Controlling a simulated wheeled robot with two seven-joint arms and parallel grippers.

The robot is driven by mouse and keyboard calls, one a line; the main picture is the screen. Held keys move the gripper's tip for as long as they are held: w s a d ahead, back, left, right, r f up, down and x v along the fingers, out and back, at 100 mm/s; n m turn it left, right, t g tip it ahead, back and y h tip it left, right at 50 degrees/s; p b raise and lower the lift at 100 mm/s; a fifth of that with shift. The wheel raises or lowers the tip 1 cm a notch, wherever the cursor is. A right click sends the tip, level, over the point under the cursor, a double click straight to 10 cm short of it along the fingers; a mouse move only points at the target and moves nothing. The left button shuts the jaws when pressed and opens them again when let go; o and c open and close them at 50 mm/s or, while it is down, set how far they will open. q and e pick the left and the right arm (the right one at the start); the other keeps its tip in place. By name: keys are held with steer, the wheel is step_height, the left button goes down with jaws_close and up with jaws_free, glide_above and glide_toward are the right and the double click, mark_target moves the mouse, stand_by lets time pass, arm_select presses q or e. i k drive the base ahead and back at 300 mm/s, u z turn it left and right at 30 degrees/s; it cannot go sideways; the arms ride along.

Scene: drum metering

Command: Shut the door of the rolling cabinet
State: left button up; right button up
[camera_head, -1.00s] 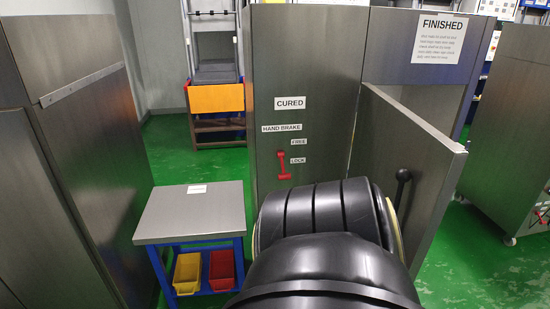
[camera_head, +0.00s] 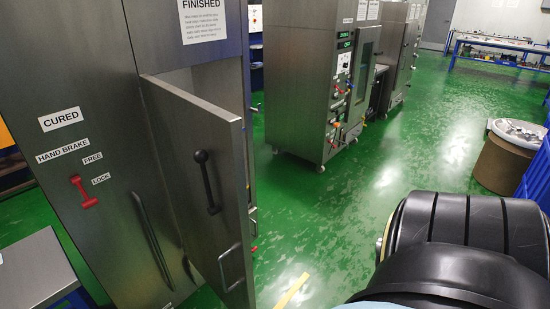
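The grey metal cabinet (camera_head: 110,110) stands at the left, marked FINISHED, CURED and HAND BRAKE. Its door (camera_head: 200,130) stands open, swung out toward me, with a dark gap behind it. On the door are a black lever handle (camera_head: 207,180) and a lower metal pull handle (camera_head: 230,268). A red hand brake lever (camera_head: 82,192) sits on the cabinet's front between FREE and LOCK; its exact setting is hard to tell. Neither gripper is in view. Only a thick black link of my arm shows at the lower right, apart from the door.
A grey workbench top (camera_head: 32,270) is at the lower left. A grey machine on casters (camera_head: 310,80) stands behind the door to the right. A brown drum (camera_head: 505,160) stands at the far right. The green floor (camera_head: 330,205) between is clear.

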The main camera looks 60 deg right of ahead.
mark_target(181, 123)
steer(key=z, duration=1.2)
steer(key=i, duration=0.25)
